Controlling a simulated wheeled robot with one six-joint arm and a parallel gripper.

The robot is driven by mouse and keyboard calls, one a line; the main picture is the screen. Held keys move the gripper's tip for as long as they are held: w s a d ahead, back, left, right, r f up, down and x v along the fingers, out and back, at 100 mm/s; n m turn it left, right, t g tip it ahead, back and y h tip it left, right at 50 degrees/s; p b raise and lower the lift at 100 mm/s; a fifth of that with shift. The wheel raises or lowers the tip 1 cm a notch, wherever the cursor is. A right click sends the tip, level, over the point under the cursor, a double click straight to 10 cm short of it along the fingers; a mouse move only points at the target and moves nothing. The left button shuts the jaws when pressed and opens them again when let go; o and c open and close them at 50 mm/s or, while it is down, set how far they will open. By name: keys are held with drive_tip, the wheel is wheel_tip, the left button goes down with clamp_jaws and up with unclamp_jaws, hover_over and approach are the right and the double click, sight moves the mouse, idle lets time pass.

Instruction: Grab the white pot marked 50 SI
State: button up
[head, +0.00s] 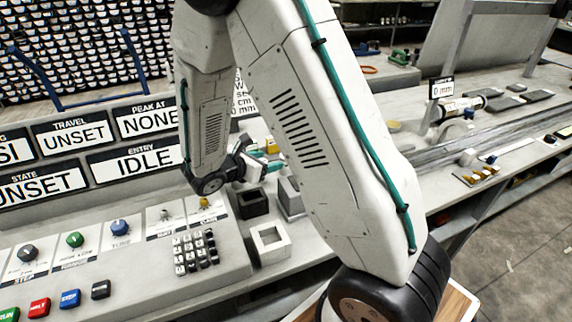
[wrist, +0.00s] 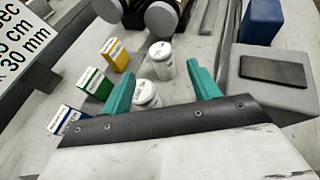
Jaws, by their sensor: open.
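Two white pots stand on the grey bench in the wrist view. The nearer pot (wrist: 147,93) is between the fingers, closer to the left one. The farther pot (wrist: 161,58) stands just beyond the fingertips. Both bear small dark marks, too blurred for me to read for certain, so I cannot tell which is marked 50 SI. My gripper (wrist: 160,69) has teal fingers spread apart and holds nothing. In the head view my gripper (head: 262,158) is low over the bench, partly hidden by my arm, and I cannot make out the pots there.
Yellow (wrist: 115,54), green (wrist: 95,83) and blue (wrist: 71,119) boxes stand left of the pots. A grey block with a dark top (wrist: 275,68) is at right. Dark round parts (wrist: 160,18) lie beyond. A keypad (head: 195,251) and open-topped square holder (head: 269,243) are nearby.

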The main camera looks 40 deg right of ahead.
sight(282, 158)
drive_tip(key=x, duration=0.7)
drive_tip(key=shift+f, duration=0.1)
drive_tip(key=c, duration=1.1)
